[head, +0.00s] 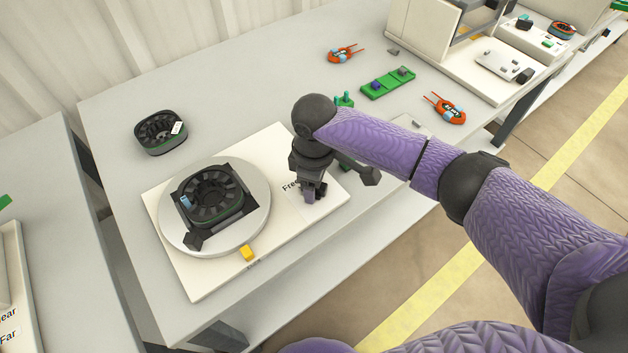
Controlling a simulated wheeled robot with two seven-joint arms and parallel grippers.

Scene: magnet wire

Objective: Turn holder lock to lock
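The holder is a round light-grey plate (172,229) on a white base board (185,277). A black ring-shaped part (213,199) sits in its dark clamps. The word "Free" (290,186) is printed on the board to the right of the plate. My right gripper (313,194) points down over the board beside this word. Its fingers and wrist hide the spot there, so I cannot make out a lock, nor whether the fingers are open or shut. My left gripper is not in view.
Another black ring part (160,132) lies on the grey table behind the board. Green fixtures (388,83) and orange parts (343,54) (449,109) lie towards the back right. A white machine (425,31) stands at the far end. The table's left rear is clear.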

